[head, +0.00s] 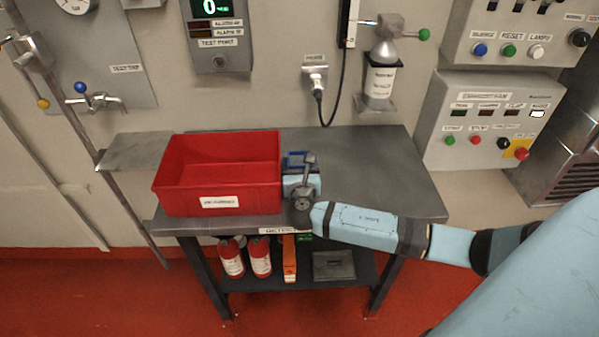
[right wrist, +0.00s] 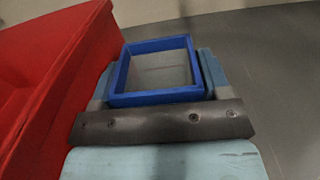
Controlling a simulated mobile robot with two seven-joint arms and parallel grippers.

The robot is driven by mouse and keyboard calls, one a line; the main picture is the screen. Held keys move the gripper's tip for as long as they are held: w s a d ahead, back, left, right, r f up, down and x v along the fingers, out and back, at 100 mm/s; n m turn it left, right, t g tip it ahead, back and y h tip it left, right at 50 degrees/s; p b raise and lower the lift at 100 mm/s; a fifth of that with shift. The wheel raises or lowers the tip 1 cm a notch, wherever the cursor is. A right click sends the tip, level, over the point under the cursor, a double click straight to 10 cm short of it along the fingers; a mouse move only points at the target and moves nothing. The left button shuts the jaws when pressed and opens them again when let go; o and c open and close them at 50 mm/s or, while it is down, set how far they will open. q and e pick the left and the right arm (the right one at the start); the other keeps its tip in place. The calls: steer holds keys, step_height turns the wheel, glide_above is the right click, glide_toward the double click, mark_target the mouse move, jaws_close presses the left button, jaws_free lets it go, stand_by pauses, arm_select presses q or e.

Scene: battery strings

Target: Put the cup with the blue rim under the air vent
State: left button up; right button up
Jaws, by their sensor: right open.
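The cup with the blue rim (head: 297,156) stands on the grey table, just right of the red bin. In the right wrist view the cup (right wrist: 158,97) is square, with a thick blue rim and a grey inside. My right gripper (head: 300,174) is open, low over the table. Its light blue fingers lie on the left and right sides of the cup, close to its walls; whether they touch is unclear. My left gripper is out of view. A slatted metal panel (head: 575,178) at the far right may be the air vent; I cannot tell.
The red bin (head: 170,195) stands close on the left of the gripper. The table (head: 385,165) is bare to the right. Red bottles (head: 260,258) stand on the lower shelf. A grey cylinder (head: 381,80) and control boxes (head: 490,120) hang on the wall behind.

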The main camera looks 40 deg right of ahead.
steer(key=shift+c, duration=0.2)
steer(key=c, duration=0.6)
